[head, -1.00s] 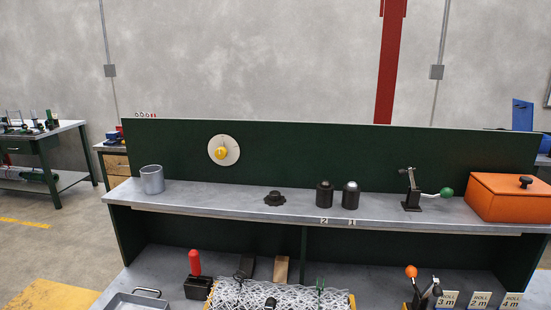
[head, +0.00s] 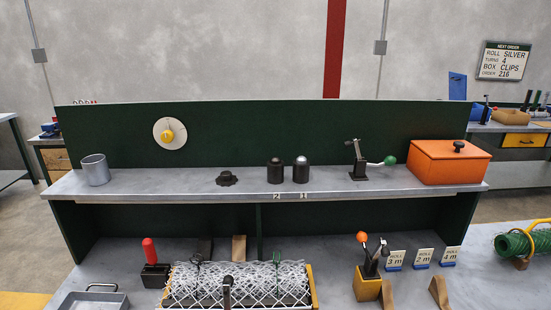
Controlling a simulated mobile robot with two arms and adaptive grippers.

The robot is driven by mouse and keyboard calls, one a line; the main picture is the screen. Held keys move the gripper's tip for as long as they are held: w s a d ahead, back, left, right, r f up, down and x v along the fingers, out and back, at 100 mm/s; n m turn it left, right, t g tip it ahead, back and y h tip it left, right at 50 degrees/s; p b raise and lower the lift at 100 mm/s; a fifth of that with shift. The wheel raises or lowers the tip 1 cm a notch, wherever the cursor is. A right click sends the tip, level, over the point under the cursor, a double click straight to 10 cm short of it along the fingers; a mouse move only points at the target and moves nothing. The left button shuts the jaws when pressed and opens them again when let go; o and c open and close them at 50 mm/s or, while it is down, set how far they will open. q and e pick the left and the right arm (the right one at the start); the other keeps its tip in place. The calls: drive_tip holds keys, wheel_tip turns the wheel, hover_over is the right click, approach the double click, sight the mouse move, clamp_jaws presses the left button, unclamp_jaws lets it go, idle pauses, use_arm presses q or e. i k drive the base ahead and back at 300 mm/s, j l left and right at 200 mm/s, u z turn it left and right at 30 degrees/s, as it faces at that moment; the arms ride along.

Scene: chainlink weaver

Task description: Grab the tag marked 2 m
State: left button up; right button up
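The tag marked 2 m (head: 423,258) stands on the lower bench surface at the right in the head view. It is a small white card with a blue lower edge, reading "ROLL 2 m". It stands between the 3 m tag (head: 396,260) on its left and the 4 m tag (head: 451,256) on its right. The three tags stand close together in a row. Neither of my grippers shows in the head view.
Left of the tags, a yellow holder (head: 367,288) carries tools, one orange-tipped. Wooden wedges (head: 439,290) stand in front. A green mesh roll (head: 520,243) lies right. A shelf (head: 330,189) with an orange box (head: 449,163) runs behind and above. White mesh (head: 240,284) lies in the middle.

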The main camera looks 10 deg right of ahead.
sight(422, 257)
drive_tip(key=z, duration=1.4)
drive_tip(key=i+l+u, duration=0.1)
drive_tip(key=l+u, duration=0.15)
drive_tip(key=i+l+u, duration=0.2)
drive_tip(key=l, duration=0.15)
drive_tip(key=l+u, duration=0.25)
